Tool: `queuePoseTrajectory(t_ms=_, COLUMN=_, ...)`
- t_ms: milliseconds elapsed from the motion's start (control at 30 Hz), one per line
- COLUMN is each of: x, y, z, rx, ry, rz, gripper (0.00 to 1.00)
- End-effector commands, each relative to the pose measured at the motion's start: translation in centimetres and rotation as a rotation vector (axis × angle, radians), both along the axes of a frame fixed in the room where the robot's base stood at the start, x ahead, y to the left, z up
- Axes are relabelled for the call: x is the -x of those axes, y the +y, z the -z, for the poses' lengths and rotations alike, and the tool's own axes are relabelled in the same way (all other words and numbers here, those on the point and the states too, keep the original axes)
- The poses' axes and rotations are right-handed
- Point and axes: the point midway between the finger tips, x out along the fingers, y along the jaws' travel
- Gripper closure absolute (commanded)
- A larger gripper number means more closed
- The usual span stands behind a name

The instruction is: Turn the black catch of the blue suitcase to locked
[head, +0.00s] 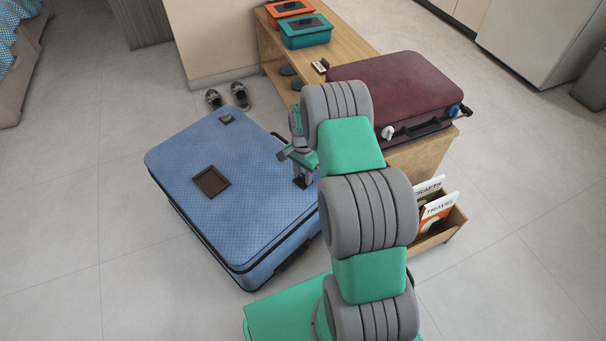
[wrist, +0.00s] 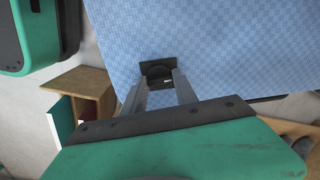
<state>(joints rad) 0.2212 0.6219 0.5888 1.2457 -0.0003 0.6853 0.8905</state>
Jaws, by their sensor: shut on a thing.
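The blue suitcase (head: 225,215) lies flat on the floor, left of my arm, and its blue checked surface (wrist: 220,50) fills the upper wrist view. The black catch (wrist: 155,68) sits on a dark plate on that surface. My gripper (wrist: 159,80) is shut on the black catch, one finger on each side. In the head view my gripper (head: 303,180) reaches down at the suitcase's right side, and the catch is mostly hidden there. The fingers cover part of the plate, so I cannot tell which way the catch is turned.
A maroon suitcase (head: 395,95) with a white catch (head: 387,132) and a blue catch (head: 454,110) lies on a wooden bench (head: 350,42). Teal (head: 306,34) and orange (head: 288,8) boxes stand farther back. A wooden book box (head: 440,230) is at right. Floor left is clear.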

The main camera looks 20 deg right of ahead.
Motion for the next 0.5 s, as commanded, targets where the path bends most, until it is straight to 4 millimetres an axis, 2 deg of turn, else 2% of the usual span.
queuePoseTrajectory(t_ms=500, x=0.0, y=-0.01, z=0.0, rx=0.0, ry=0.0, rz=0.096, gripper=1.0)
